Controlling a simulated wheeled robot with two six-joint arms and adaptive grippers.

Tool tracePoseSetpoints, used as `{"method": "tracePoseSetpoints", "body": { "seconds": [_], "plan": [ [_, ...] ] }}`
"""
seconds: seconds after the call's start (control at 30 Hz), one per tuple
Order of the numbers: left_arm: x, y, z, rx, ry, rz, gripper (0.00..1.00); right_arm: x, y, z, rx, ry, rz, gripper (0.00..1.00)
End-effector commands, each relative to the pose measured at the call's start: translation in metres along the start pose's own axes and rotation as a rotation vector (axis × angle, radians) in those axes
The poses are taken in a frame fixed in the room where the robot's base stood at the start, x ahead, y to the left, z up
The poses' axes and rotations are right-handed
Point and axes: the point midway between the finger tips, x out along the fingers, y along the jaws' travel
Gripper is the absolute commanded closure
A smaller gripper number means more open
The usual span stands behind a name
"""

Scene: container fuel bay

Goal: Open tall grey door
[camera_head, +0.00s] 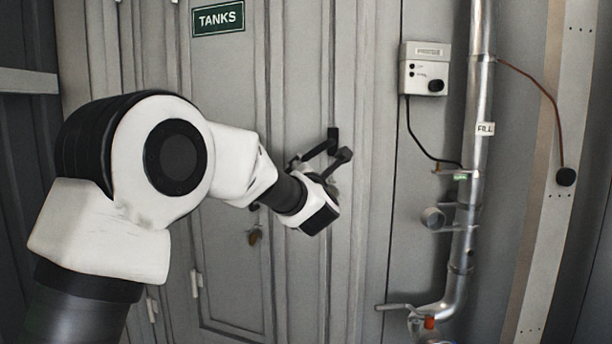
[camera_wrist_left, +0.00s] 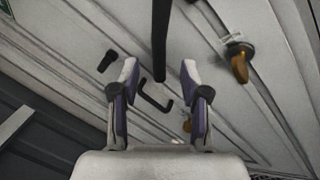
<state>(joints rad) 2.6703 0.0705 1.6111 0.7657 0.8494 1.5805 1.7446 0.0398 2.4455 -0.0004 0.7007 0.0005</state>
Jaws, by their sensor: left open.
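The tall grey door (camera_head: 225,120) with a green TANKS sign (camera_head: 218,18) fills the left and middle of the head view and looks shut. My left arm reaches across it. My left gripper (camera_head: 338,145) is open near the door's right side. In the left wrist view, a dark straight bar (camera_wrist_left: 161,40) runs down between the spread fingers of the left gripper (camera_wrist_left: 159,78). I cannot tell whether they touch it. A bent dark piece (camera_wrist_left: 155,100) shows just beyond. A brass-coloured lock piece (camera_head: 254,236) hangs on the door; a similar piece shows in the wrist view (camera_wrist_left: 239,65).
Right of the door, a grey control box (camera_head: 425,70) with a cable is on the wall. A metal pipe (camera_head: 477,120) marked FILL runs down beside it, with a lever (camera_head: 395,307) sticking out low to the left. A pale post (camera_head: 555,200) stands farther right.

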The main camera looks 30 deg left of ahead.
Motion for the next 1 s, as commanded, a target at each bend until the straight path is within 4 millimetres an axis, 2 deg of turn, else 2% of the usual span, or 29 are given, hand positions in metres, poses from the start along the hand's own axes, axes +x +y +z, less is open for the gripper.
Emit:
{"method": "tracePoseSetpoints", "body": {
  "seconds": [0.1,0.2,0.33,0.53,0.57,0.6,0.67,0.7,0.77,0.87,0.9,0.97,1.0],
  "plan": [
    [-0.03,0.0,0.001,0.003,-0.001,-0.001,0.54,0.0,0.0,0.0,0.0,0.0,0.0,0.6],
    [-0.047,0.0,0.001,0.003,-0.001,0.0,0.54,0.0,0.0,0.0,0.0,0.0,0.0,0.6],
    [-0.057,0.0,0.001,0.001,-0.001,0.0,0.54,0.0,0.0,0.0,0.0,0.0,0.0,0.6],
    [-0.057,0.0,0.0,0.0,0.0,0.0,0.54,0.0,0.0,0.0,0.0,0.0,0.0,0.6],
    [-0.057,-0.001,0.0,0.001,0.0,-0.001,0.61,0.0,0.0,0.0,0.0,0.0,0.0,0.6],
    [-0.057,-0.002,-0.001,0.007,0.001,-0.004,0.76,-0.001,0.0,0.0,0.0,0.0,0.0,0.6],
    [-0.057,-0.014,-0.008,0.046,0.007,-0.024,0.97,-0.002,0.0,0.0,0.0,0.001,0.0,0.6],
    [-0.057,-0.029,-0.017,0.101,0.012,-0.051,1.0,-0.002,0.0,0.0,0.0,0.001,0.0,0.6],
    [-0.059,-0.065,-0.041,0.236,0.021,-0.119,1.0,-0.002,0.0,0.0,0.0,0.001,0.0,0.6],
    [-0.079,-0.156,-0.108,0.593,0.012,-0.317,1.0,-0.002,0.0,0.0,0.0,0.0,0.0,0.6],
    [-0.096,-0.197,-0.144,0.767,-0.011,-0.423,1.0,-0.002,0.0,0.0,0.0,0.0,0.0,0.6],
    [-0.133,-0.255,-0.202,1.034,-0.074,-0.603,1.0,-0.002,0.0,0.0,0.0,0.0,0.0,0.6],
    [-0.164,-0.288,-0.243,1.207,-0.14,-0.73,1.0,-0.002,0.0,0.0,0.0,0.0,0.0,0.6]
  ]
}}
